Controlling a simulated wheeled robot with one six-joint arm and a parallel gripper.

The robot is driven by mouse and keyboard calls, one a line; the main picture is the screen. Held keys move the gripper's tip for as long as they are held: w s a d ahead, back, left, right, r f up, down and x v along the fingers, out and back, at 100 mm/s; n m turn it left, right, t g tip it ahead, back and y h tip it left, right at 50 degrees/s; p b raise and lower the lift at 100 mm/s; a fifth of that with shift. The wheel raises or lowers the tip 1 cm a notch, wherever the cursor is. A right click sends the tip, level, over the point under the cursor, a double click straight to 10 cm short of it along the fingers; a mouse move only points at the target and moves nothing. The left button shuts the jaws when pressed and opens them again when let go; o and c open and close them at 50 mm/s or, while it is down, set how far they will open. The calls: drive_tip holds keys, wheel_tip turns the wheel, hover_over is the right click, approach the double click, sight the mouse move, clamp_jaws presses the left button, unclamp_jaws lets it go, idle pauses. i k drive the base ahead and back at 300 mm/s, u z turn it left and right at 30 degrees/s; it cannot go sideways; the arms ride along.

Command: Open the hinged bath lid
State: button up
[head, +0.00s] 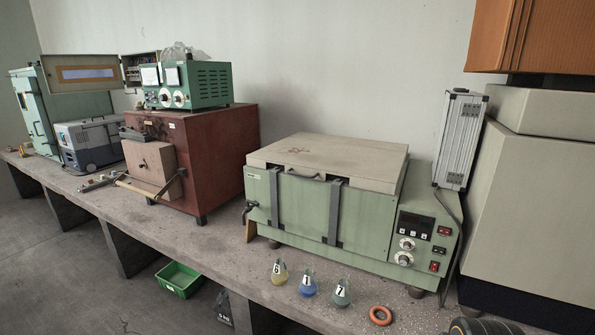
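The green bath (310,216) stands on the concrete bench, with a control panel at its right end. Its pale beige lid (345,155) lies flat over the top and looks closed. A dark handle (305,176) sits at the lid's front edge, between two dark vertical straps on the bath's front. The lid's hinge is not visible. My gripper is not in view.
Several small items stand before the bath: three numbered flasks (308,286) and an orange ring (380,315). A silver case (461,138) stands upright close to the lid's right side. A red-brown furnace (222,150) is at left. Wall lies behind; bench front is partly clear.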

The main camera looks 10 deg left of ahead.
sight(374, 169)
drive_tip(key=u, duration=0.5)
drive_tip(key=i, duration=0.7)
drive_tip(key=u, duration=0.75)
